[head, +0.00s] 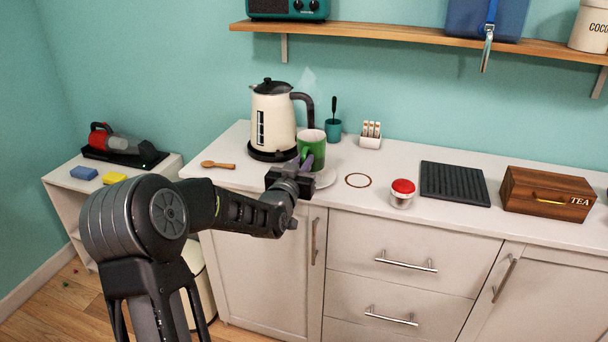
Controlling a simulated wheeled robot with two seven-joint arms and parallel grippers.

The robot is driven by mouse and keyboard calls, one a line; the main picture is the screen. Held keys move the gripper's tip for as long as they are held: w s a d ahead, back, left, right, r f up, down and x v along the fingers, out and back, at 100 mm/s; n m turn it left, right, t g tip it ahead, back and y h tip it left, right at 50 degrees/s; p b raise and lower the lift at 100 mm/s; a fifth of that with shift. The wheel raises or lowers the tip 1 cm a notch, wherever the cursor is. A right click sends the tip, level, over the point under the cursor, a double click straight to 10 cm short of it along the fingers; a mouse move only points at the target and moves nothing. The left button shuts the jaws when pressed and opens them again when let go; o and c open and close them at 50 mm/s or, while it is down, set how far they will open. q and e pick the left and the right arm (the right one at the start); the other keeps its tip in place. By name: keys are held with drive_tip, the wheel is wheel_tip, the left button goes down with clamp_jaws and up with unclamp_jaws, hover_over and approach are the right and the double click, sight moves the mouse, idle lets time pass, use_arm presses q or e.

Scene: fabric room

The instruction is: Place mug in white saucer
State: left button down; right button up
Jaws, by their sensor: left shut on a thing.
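A green mug (315,142) with a pale inside is at the worktop, just right of the kettle. My left gripper (303,165) is shut on the mug at its near left side, where the handle seems to be. The white saucer (325,179) shows partly, below and to the right of the mug; the gripper hides some of it. The mug appears upright and over the saucer's far side; I cannot tell whether they touch. My right gripper is not in view.
A cream kettle (273,118) stands close left of the mug. A teal cup (333,130), a small white holder (370,136), a ring (358,180), a red-topped jar (402,193), a black ribbed mat (454,183) and a wooden tea box (547,194) stand rightward. A wooden spoon (218,165) lies left.

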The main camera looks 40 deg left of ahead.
use_arm(q)
drive_tip(key=shift+r, duration=0.1)
drive_tip(key=shift+f, duration=1.85)
drive_tip(key=shift+f+b, duration=0.15)
drive_tip(key=shift+b, duration=0.15)
drive_tip(key=c, duration=1.5)
unclamp_jaws()
drive_tip(key=shift+o, duration=0.2)
